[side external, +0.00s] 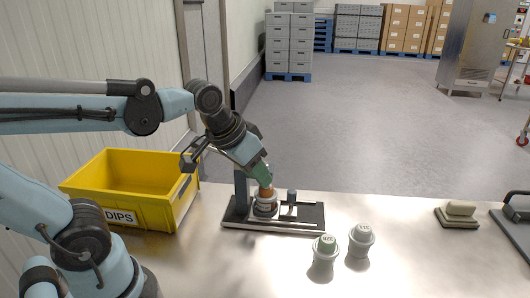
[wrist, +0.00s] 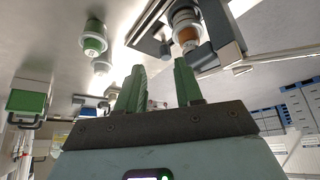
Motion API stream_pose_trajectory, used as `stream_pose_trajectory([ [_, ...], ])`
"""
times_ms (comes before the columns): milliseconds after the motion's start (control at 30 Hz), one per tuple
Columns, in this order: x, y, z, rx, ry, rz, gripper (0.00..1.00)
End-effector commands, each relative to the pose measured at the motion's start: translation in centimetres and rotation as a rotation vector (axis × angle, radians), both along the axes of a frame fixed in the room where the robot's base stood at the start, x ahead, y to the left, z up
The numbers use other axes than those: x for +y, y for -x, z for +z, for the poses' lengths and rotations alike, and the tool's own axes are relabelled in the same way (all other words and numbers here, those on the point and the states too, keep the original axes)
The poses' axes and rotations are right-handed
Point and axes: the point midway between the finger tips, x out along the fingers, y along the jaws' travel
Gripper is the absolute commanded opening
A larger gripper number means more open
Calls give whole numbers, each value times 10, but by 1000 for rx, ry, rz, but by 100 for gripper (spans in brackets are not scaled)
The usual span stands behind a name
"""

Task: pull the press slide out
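The press (side external: 313,222) stands on the steel table as a dark base plate with light rails and an upright post. A round grey-and-copper piece (side external: 266,205) sits on it, with a short grey-topped peg (side external: 292,196) to its right. I cannot tell for certain which part is the slide. My gripper (side external: 263,180) is tilted down just above the copper piece; contact is unclear in this view. In the wrist view my two green gripper fingers (wrist: 160,75) are apart with nothing between them. The press frame (wrist: 222,28) and the copper piece (wrist: 188,33) lie beyond the fingertips.
Two grey cups (side external: 323,262) (side external: 361,240) stand in front of the press at right. A yellow bin (side external: 165,216) is at left. A sponge-like block (side external: 460,210) and a dark-handled grey item (side external: 515,215) lie at far right. The table between is clear.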

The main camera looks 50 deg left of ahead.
Motion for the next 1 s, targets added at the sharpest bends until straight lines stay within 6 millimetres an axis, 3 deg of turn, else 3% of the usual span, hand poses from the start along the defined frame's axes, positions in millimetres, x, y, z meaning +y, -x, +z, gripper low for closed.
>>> stream_pose_trajectory([
  [300, 3, -55, 28, 236, 27, 71, 36],
  [600, 5, -99, 29, 432, 39, 134, 36],
  [1000, 6, -112, 15, 499, 41, 156, 36],
])
